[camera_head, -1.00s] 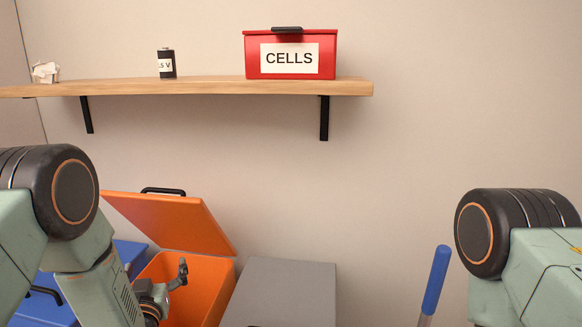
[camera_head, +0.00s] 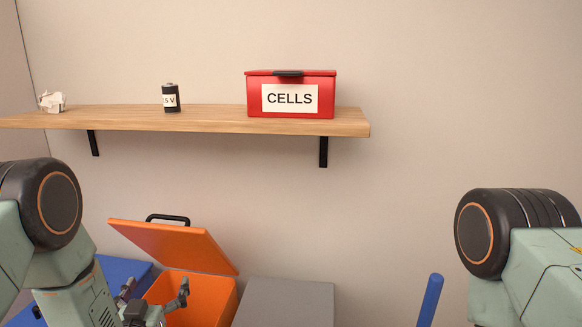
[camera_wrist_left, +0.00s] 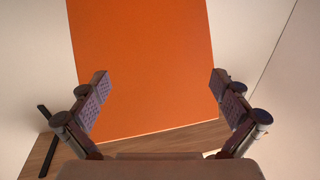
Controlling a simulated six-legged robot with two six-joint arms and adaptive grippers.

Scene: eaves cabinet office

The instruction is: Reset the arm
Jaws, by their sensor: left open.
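My left gripper (camera_head: 155,294) is low at the left in the head view, in front of the open orange bin (camera_head: 205,300). Its two fingers are spread apart, and nothing shows between them. In the left wrist view, the open fingers (camera_wrist_left: 160,86) stand in front of a flat orange surface, apparently the bin's raised lid (camera_head: 172,243). My left forearm hides part of the gripper in the head view. My right arm shows at the right edge, but its gripper is outside the picture.
A wooden shelf (camera_head: 215,121) on the wall holds a crumpled white piece (camera_head: 52,102), a dark battery (camera_head: 171,98) and a red box (camera_head: 290,96) labelled CELLS. A grey bin (camera_head: 285,303) and a blue bin (camera_head: 122,268) flank the orange one. A blue rod (camera_head: 430,300) stands right of centre.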

